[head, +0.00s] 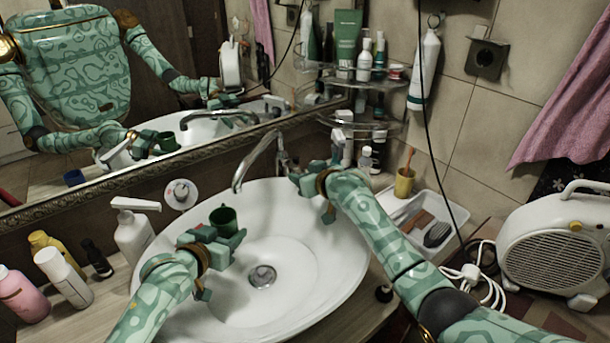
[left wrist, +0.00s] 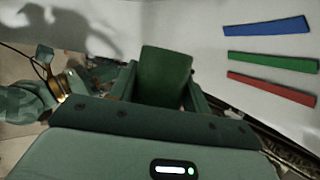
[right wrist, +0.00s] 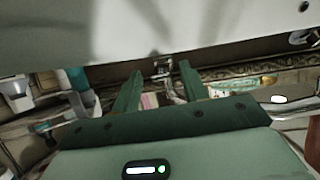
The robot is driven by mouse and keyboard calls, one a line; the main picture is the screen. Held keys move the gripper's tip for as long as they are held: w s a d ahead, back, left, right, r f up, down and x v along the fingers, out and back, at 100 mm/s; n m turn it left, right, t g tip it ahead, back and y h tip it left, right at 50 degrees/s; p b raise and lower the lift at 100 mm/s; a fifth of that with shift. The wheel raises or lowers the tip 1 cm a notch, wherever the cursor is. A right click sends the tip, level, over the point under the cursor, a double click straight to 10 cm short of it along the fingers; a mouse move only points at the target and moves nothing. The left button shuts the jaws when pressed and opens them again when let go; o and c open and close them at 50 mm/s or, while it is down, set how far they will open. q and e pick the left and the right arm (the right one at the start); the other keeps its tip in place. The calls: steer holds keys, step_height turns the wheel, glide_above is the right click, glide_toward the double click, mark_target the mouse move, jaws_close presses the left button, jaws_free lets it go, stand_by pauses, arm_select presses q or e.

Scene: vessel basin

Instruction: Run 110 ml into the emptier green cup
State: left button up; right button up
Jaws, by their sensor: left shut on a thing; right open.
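My left gripper (head: 228,238) is shut on a green cup (head: 223,218), held upright above the white basin (head: 315,250). The cup also shows between the fingers in the left wrist view (left wrist: 165,77). It is just below and left of the end of the chrome tap's spout (head: 240,180); I cannot tell whether it is directly under it. No water stream shows, and the cup's contents cannot be made out. My right gripper (head: 300,178) is open beside the tap's base. In the right wrist view, a small metal part (right wrist: 162,66) shows beyond its fingers.
Bottles and a white pump dispenser (head: 133,235) stand left of the basin. A corner shelf (head: 365,115), yellow cup (head: 405,182), white tray (head: 430,225) and heater (head: 550,250) are right.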

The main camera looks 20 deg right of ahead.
jaws_close()
steer(key=shift+w+r, duration=0.2)
steer(key=shift+r, duration=0.65)
steer(key=shift+w+a+r, duration=0.15)
steer(key=shift+w+r, duration=0.25)
steer(key=shift+r, duration=0.4)
steer(key=shift+w+a+r, duration=0.15)
steer(key=shift+w+r, duration=0.2)
steer(key=shift+r, duration=0.4)
steer(key=shift+c, duration=0.6)
jaws_free()
steer(key=shift+o, duration=0.6)
steer(key=shift+f, duration=0.2)
steer(key=v, duration=1.2)
